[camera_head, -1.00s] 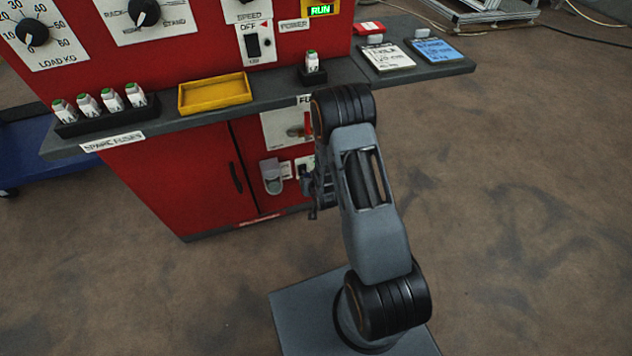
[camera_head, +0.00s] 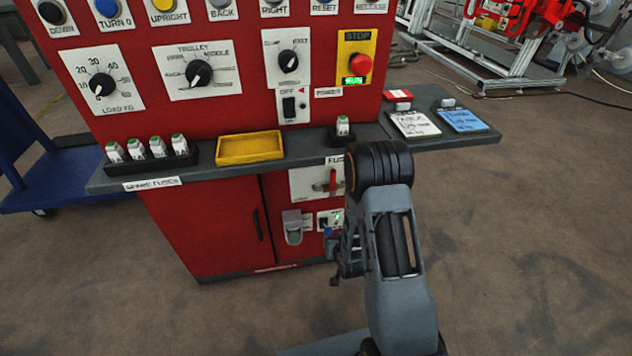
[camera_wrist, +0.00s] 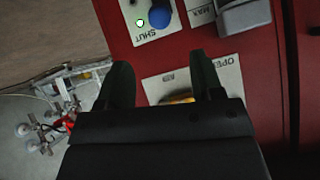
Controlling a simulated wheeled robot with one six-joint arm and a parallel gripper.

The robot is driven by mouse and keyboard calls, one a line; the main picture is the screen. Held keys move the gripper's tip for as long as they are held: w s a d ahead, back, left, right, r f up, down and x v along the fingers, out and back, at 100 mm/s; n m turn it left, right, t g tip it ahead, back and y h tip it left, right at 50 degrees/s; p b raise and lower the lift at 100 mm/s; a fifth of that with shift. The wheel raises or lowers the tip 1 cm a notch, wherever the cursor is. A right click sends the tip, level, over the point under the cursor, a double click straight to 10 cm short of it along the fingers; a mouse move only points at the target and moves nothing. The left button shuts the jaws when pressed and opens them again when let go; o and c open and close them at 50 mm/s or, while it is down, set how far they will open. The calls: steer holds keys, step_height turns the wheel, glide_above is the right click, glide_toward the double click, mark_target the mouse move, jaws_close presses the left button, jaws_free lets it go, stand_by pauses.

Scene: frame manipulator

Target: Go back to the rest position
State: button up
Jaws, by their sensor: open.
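My gripper (camera_wrist: 163,85) is open in the wrist view, its two dark fingers apart with nothing between them but the panel beyond. It faces the red cabinet front, where a blue knob (camera_wrist: 159,17) by a "SHUT" label and a lit green light show. A plate marked "OPEN" (camera_wrist: 222,72) lies behind the fingers, with a yellow part partly hidden. In the head view my arm stands folded in front of the red cabinet (camera_head: 205,232), and my gripper is mostly hidden behind my arm links.
A grey shelf holds a yellow tray (camera_head: 221,159), a rack of spare fuses (camera_head: 190,160), a single fuse (camera_head: 343,126) and cards (camera_head: 463,119). A blue trolley (camera_head: 75,178) stands left. A metal frame (camera_head: 480,58) stands behind at right. The floor at right is clear.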

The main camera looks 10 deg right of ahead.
step_height(320, 180, up, 32)
steer(key=s+a+n+g+p, duration=0.1)
steer(key=s+g+p, duration=0.15)
steer(key=p, duration=1.35)
steer(key=s+r+g+p, duration=0.1)
steer(key=s+r+p, duration=0.2)
steer(key=r, duration=0.5)
steer(key=s+a+r+n+g+p, duration=0.1)
steer(key=s+r+g+p, duration=0.1)
steer(key=s+r+p, duration=0.2)
steer(key=s+a+r+g+p, duration=0.1)
steer(key=s+r+p, duration=0.3)
steer(key=s+r, duration=0.3)
step_height(320, 180, up, 5)
steer(key=shift+s+a+f+n, duration=0.15)
steer(key=shift+f+n, duration=0.05)
steer(key=shift+n, duration=0.2)
steer(key=shift+g, duration=0.25)
